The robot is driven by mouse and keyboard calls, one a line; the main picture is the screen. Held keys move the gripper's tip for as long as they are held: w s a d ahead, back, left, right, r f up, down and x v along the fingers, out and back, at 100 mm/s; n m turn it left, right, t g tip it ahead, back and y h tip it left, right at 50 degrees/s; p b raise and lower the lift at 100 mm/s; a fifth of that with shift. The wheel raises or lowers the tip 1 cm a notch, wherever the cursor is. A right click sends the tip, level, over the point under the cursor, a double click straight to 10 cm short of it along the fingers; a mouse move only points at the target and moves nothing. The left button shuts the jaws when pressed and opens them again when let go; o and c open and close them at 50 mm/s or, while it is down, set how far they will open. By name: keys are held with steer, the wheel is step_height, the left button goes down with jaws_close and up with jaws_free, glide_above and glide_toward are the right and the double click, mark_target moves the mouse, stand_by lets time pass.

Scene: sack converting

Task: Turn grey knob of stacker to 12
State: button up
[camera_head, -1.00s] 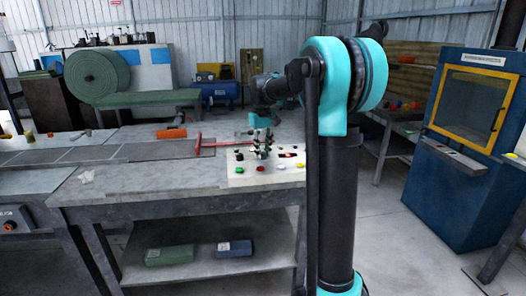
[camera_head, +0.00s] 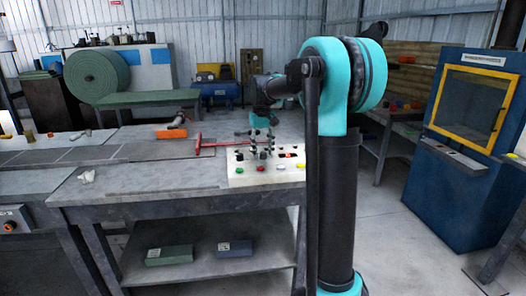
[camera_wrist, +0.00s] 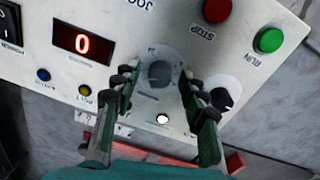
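The stacker's pale control panel (camera_head: 240,180) lies on the workbench, with my gripper (camera_head: 257,148) over it. In the wrist view, the grey knob (camera_wrist: 159,74) sits on a round dial plate near the middle of the panel (camera_wrist: 120,30). My gripper (camera_wrist: 160,88) is open, one finger on each side of the knob. I cannot tell whether the fingers touch it. The red display (camera_wrist: 82,43) reads 0. The dial marks are too blurred to read, and the right finger partly covers the plate.
A black knob (camera_wrist: 222,98) sits close to the right finger. A red STOP button (camera_wrist: 216,10), a green RUN button (camera_wrist: 268,40) and a lit white lamp (camera_wrist: 162,118) are on the panel. A red T-shaped bar (camera_head: 198,144) lies behind the panel on the bench.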

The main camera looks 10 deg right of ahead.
mark_target(262, 153)
step_height(262, 153, up, 12)
steer(key=shift+a, duration=0.25)
stand_by(0.5)
